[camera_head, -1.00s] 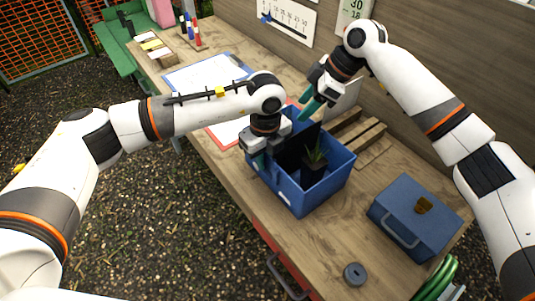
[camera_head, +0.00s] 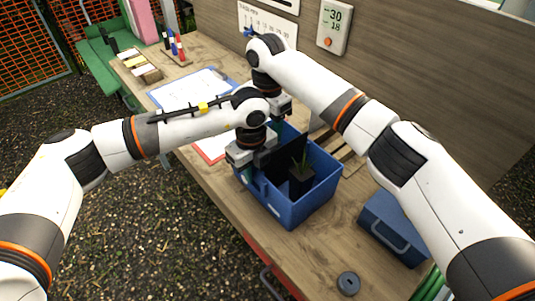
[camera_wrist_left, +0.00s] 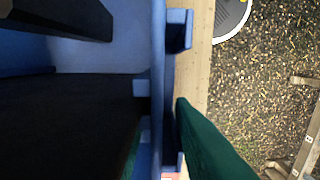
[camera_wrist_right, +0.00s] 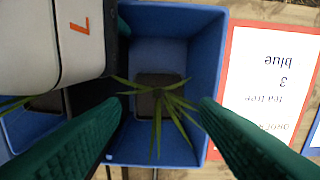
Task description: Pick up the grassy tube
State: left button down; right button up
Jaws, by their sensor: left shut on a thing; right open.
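A plant tube with long thin grassy leaves (camera_wrist_right: 158,98) stands in one end of the blue crate (camera_wrist_right: 212,14), seen from above in the right wrist view. My right gripper (camera_wrist_right: 163,108) is open, its green fingers on either side of the leaves. A second dark tube with a plant (camera_head: 301,180) stands at the crate's near end in the head view. My left gripper (camera_head: 245,168) is shut on the crate's side wall (camera_wrist_left: 158,60), one finger outside it. My left wrist hides part of the crate in the head view.
A black upright panel (camera_head: 270,158) stands between the crate's ends. A red-bordered card (camera_wrist_right: 268,85) lies beside the crate. A blue box with a handle (camera_head: 398,225) and a grey disc (camera_head: 348,283) are nearer. The board wall stands behind the bench.

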notch_tip(320, 180, down, 8)
jog(key=shift+r, duration=0.1)
dwell(0.4)
jog(key=c, duration=0.8)
notch_tip(320, 180, up, 18)
jog(key=shift+c, duration=0.2)
pick_arm(q)
jog(key=c, duration=1.2)
grip_release()
jog(key=shift+o, duration=0.2)
